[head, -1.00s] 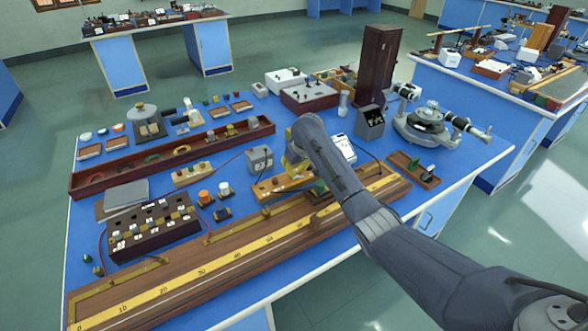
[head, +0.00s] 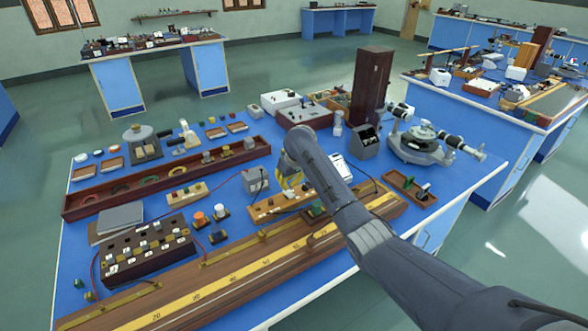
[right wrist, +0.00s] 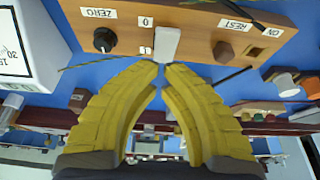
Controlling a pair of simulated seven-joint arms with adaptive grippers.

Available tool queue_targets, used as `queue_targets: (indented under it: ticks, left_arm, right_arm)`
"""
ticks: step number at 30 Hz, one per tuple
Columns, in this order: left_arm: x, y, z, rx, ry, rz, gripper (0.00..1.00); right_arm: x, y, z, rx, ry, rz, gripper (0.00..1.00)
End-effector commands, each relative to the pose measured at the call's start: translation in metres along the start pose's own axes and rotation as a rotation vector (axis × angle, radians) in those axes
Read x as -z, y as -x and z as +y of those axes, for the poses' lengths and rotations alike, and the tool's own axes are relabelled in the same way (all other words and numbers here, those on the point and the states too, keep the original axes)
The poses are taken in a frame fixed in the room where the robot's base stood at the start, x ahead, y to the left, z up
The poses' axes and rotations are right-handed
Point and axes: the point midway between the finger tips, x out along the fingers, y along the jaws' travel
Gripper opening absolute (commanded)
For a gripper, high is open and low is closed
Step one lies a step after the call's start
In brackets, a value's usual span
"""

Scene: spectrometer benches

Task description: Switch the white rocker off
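The white rocker (right wrist: 167,44) stands on the edge of a wooden board (right wrist: 205,20), between a black knob and a brown knob, with a "0" label beside it. In the head view the board (head: 262,209) lies mid-bench, and my right arm hides the rocker. My right gripper (right wrist: 162,68) has yellow fingers with their tips drawn together and nothing seen between them. The tips are right at the near end of the rocker; I cannot tell if they touch it. In the head view the right gripper (head: 291,182) is over the board, partly hidden by its own wrist. My left gripper is not in view.
A grey box (head: 255,180) stands left of the gripper. A long wooden rail with a yellow scale (head: 215,288) lies in front. A white meter (head: 341,166) is behind my right arm. A tall dark wooden case (head: 372,85) and a spectrometer (head: 425,145) stand farther back.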

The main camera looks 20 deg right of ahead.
Motion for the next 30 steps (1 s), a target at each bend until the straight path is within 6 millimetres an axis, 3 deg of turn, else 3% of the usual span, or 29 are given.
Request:
queue_targets:
  ticks: [3, 15, 22, 30]
  left_arm:
    - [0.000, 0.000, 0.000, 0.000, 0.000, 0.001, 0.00]
    - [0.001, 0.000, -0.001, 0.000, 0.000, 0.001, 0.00]
    - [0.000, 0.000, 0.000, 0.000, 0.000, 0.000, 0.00]
    - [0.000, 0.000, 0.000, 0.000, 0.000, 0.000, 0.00]
  right_arm:
    - [0.014, 0.021, -0.011, 0.007, 0.013, 0.004, 0.00]
    - [0.014, 0.087, -0.009, 0.005, 0.012, 0.003, 0.00]
    - [0.015, 0.107, -0.009, 0.005, 0.011, 0.001, 0.00]
    - [0.014, 0.114, -0.008, 0.004, 0.011, 0.001, 0.00]
